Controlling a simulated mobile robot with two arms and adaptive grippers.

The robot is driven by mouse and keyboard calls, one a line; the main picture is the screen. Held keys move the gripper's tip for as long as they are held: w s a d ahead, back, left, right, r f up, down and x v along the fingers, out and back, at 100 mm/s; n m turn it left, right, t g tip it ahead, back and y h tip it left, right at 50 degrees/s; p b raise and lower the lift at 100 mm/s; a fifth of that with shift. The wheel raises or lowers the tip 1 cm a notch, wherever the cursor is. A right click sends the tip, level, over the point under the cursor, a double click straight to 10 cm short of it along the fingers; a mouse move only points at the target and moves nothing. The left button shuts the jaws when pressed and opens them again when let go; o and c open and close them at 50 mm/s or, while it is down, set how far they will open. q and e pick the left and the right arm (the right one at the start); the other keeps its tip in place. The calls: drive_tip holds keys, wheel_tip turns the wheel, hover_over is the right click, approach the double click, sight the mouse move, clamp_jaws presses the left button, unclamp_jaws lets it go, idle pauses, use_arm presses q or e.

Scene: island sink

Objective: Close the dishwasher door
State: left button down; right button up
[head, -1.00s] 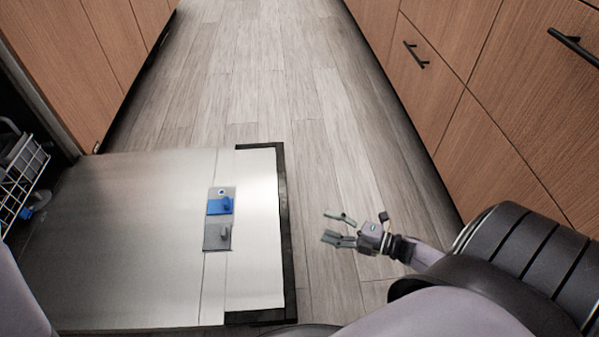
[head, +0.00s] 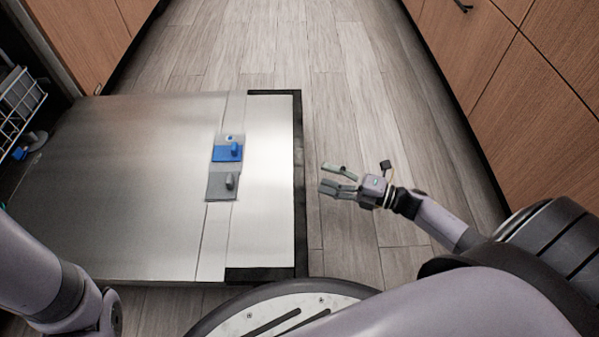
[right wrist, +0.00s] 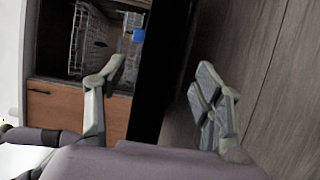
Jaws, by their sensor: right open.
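The dishwasher door (head: 130,190) is folded down flat, its steel inner face up, with a blue and grey detergent dispenser (head: 227,152) on it. Its dark outer edge (head: 300,180) faces my right gripper (head: 338,180). That gripper is open and empty, just right of this edge, with a small gap of floor between in the head view. In the right wrist view the fingers (right wrist: 165,85) are apart, with the door's dark edge (right wrist: 165,65) behind and between them. My left arm shows at the lower left of the head view, but its gripper is out of view.
A white dish rack (head: 18,105) shows inside the dishwasher at the left. Wooden cabinets (head: 535,110) line the right side, and more cabinets (head: 85,35) stand at the upper left. The wood floor (head: 270,50) between them is clear.

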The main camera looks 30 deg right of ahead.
sight(299, 169)
drive_tip(key=b+x, duration=0.3)
drive_tip(key=x, duration=0.4)
drive_tip(key=shift+w+a+f, duration=0.1)
drive_tip(key=shift+w+a, duration=0.05)
drive_tip(key=shift+w, duration=0.1)
drive_tip(key=shift+w+a, duration=0.35)
drive_tip(key=shift+c, duration=0.6)
clamp_jaws()
